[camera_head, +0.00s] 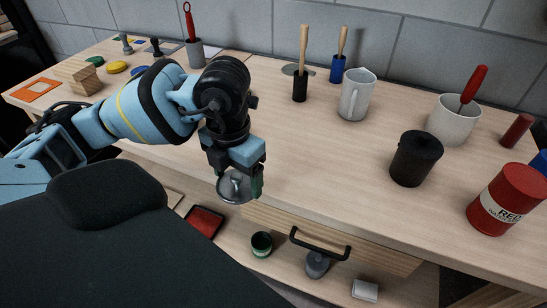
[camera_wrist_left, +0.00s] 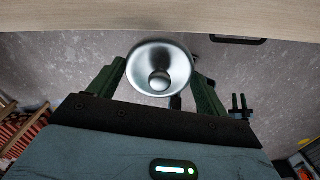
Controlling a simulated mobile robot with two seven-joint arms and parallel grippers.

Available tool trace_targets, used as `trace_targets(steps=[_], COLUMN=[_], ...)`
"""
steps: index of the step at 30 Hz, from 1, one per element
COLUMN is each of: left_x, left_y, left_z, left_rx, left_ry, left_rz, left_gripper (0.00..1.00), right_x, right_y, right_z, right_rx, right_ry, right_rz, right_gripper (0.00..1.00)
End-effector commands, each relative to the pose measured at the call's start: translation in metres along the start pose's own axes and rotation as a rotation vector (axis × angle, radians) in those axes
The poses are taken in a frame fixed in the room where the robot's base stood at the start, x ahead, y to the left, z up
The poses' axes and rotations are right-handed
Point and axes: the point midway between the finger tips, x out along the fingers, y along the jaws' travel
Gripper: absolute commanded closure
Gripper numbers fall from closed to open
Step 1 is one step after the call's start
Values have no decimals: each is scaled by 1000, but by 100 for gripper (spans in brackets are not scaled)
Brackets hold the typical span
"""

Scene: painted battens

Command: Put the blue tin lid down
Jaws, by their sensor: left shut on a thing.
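My left gripper (camera_head: 236,180) is shut on a round silvery metal lid (camera_head: 232,189) with a small knob. The lid looks plain metal, not blue. In the wrist view the lid (camera_wrist_left: 160,68) sits between the two green fingers (camera_wrist_left: 162,85), its knobbed face toward the camera. In the head view the lid overlaps the front edge of the worktop (camera_head: 300,150); I cannot tell its exact height. A blue tin (camera_head: 540,162) is cut off at the right picture edge, so its top is partly hidden. My right gripper is not in view.
A red tin (camera_head: 510,200), black pot (camera_head: 415,158), white pitcher (camera_head: 356,97) and white pot (camera_head: 453,120) stand to the right. The worktop's middle is clear. A green cup (camera_head: 262,244) and red tray (camera_head: 204,221) are lower down.

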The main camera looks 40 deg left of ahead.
Motion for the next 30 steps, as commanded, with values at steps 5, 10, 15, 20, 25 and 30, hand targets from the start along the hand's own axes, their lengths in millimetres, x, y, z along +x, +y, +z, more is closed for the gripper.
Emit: trace_targets(steps=[5,10,15,20,25,30], left_x=[2,6,9,10,10,13], left_y=[-2,-3,-4,-4,-4,-5], left_z=[39,74,100,110,112,121], left_rx=[-2,-1,0,1,1,1], left_ry=[-2,0,1,-1,0,2], left_rz=[-1,-1,0,0,0,0], left_gripper=[44,44,44,44,44,44], right_x=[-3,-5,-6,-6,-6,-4], right_y=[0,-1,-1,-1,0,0], right_z=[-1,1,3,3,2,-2], right_rx=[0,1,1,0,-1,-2], right_ry=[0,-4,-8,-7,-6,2], right_rz=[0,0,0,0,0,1], right_gripper=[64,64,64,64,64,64])
